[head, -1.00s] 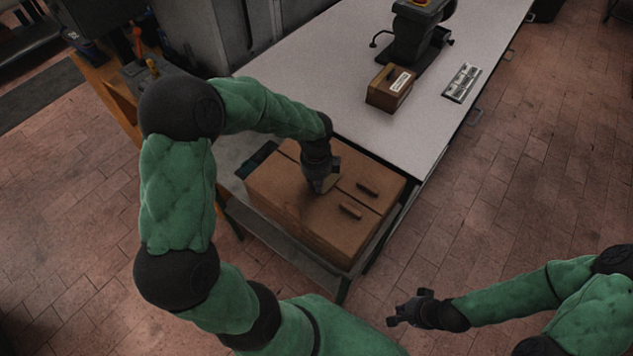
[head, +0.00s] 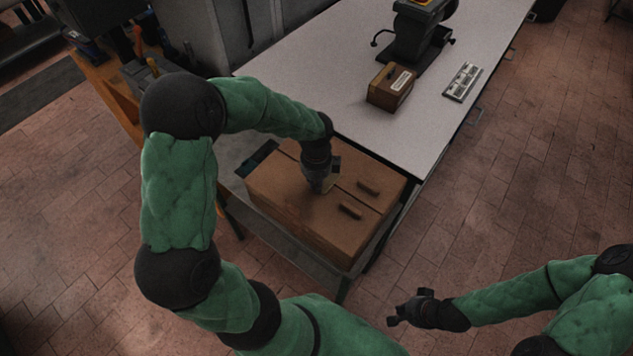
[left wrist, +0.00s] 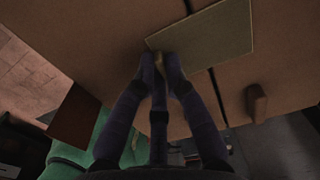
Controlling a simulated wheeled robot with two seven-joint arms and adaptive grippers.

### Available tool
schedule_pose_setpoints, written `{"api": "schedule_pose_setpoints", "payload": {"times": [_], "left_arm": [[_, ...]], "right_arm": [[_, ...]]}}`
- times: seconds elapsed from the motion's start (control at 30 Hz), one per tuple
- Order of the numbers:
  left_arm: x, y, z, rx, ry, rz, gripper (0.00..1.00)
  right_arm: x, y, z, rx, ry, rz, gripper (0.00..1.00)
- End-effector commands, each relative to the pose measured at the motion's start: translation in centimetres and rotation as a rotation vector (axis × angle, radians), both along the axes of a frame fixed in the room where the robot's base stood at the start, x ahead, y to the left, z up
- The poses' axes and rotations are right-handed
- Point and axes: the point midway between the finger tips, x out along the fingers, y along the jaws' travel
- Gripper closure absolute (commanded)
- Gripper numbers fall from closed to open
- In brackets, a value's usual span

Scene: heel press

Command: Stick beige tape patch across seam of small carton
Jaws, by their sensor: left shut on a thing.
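The brown carton (head: 278,188) sits on a low stand, with a seam running across its top. My left gripper (left wrist: 160,62) is over the carton top, shut on a small light tab at the edge of the beige tape patch (left wrist: 205,38). In the left wrist view the patch spans the seam. I cannot tell whether it touches the carton. In the head view the gripper hides most of the patch. My right gripper (head: 396,312) is empty and appears open, out over the floor, away from the carton.
The white table (head: 340,100) adjoins behind, holding a labelled brown box (head: 390,88), a dark press (head: 410,40) and a light slotted plate (head: 462,82). The floor at right is clear.

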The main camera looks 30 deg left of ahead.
Motion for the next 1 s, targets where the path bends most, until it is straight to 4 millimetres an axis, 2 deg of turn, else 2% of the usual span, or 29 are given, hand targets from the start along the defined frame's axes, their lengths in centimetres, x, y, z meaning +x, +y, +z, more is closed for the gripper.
{"api": "schedule_pose_setpoints", "payload": {"times": [0.97, 1.0], "left_arm": [[-0.09, -0.04, -0.39, -0.001, 0.003, -0.001, 1.0], [-0.1, -0.05, -0.4, -0.001, 0.003, -0.001, 0.82]], "right_arm": [[0.0, 0.0, 0.13, 0.0, 0.0, 0.0, 1.0], [0.0, 0.0, 0.13, 0.0, 0.0, 0.0, 1.0]]}}
